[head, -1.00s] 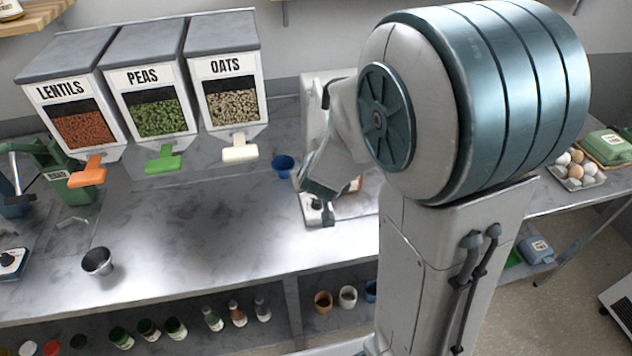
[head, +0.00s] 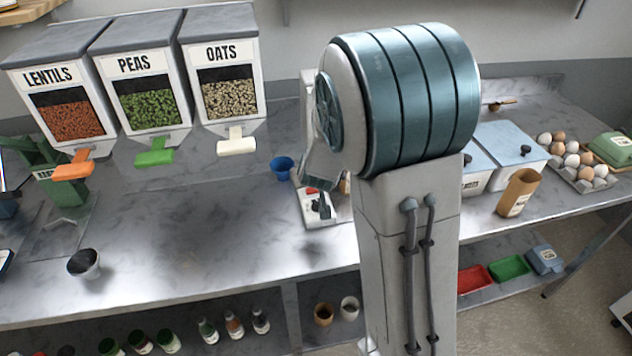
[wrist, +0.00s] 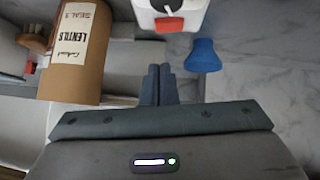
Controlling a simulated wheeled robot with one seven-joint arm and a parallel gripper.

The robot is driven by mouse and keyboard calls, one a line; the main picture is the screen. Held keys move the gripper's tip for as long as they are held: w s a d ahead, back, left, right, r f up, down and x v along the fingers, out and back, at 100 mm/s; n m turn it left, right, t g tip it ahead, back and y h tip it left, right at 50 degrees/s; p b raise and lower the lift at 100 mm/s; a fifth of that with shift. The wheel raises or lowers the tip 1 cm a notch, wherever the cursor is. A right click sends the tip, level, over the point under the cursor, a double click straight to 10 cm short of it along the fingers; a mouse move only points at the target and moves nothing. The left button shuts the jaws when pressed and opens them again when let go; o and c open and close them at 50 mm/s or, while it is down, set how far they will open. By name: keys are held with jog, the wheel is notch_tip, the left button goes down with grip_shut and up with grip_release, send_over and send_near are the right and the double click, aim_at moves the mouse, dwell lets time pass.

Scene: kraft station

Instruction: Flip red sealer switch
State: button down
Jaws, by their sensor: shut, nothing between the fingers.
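The sealer (head: 318,218) is a white unit on the counter, partly hidden behind my arm in the head view. In the wrist view, the red switch (wrist: 169,25) sits on the sealer's white end (wrist: 146,17), near the top edge. My gripper (wrist: 158,70) is shut and empty, its fingertips pointing toward the red switch with a visible gap in the picture. Whether the switch is on or off I cannot tell.
A brown pouch labelled lentils (wrist: 77,45) is at the left there. Dispensers (head: 222,75) line the back left.

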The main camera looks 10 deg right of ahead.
aim_at(317, 196)
jog(key=shift+w+d+f+b, duration=0.1)
jog(key=shift+d+f+b, duration=0.15)
jog(key=shift+f, duration=0.8)
jog(key=shift+d+f+b, duration=0.1)
jog(key=shift+f+b, duration=0.15)
jog(key=shift+f, duration=0.75)
jog(key=shift+d+f+b, duration=0.1)
jog(key=shift+f+b, duration=0.25)
jog(key=shift+b, duration=0.1)
jog(key=shift+r, duration=0.15)
jog(key=shift+p, duration=0.3)
